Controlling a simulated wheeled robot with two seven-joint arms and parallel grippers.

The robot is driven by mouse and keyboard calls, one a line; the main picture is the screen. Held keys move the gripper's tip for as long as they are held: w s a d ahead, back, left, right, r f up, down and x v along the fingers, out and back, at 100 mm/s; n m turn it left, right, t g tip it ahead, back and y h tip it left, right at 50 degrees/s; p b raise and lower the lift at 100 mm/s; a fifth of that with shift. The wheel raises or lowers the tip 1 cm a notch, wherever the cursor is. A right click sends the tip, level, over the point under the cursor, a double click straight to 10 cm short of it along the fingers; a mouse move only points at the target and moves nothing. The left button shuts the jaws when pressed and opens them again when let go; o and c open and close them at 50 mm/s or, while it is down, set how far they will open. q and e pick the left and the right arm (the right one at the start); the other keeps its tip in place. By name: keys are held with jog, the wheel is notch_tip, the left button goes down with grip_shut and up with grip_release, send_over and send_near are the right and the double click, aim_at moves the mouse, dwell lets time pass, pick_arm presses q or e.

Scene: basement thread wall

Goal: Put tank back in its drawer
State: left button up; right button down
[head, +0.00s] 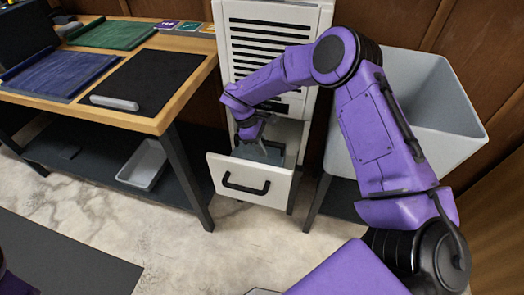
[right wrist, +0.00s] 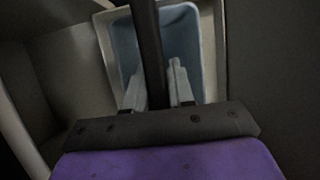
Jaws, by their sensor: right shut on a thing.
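The drawer (head: 238,186) is a white box front with a black handle, pulled out at the bottom of a white slatted cabinet (head: 236,70). The tank (head: 270,154) is a blue-grey open container, seen in the drawer opening behind its front; my arm partly hides it. In the right wrist view the tank (right wrist: 187,45) lies beyond my fingers, inside pale walls. My right gripper (head: 250,140) is at the tank, and in the wrist view (right wrist: 155,88) its fingers are shut on a dark bar that crosses the tank like a handle. I cannot tell whether the tank rests on the drawer floor.
A wooden workbench (head: 188,65) with mats stands left of the cabinet, a grey tray (head: 144,163) on its lower shelf. The pale floor in front of the drawer is clear; a dark mat (head: 50,260) lies at lower left.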

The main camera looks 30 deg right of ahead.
jog(key=shift+f, duration=0.85)
jog(key=shift+f, duration=0.2)
jog(key=c, duration=1)
grip_release()
jog(key=shift+o, duration=0.2)
jog(key=shift+r, duration=0.1)
jog(key=v, duration=1.2)
jog(key=shift+r+p, duration=0.15)
jog(key=shift+p, duration=0.15)
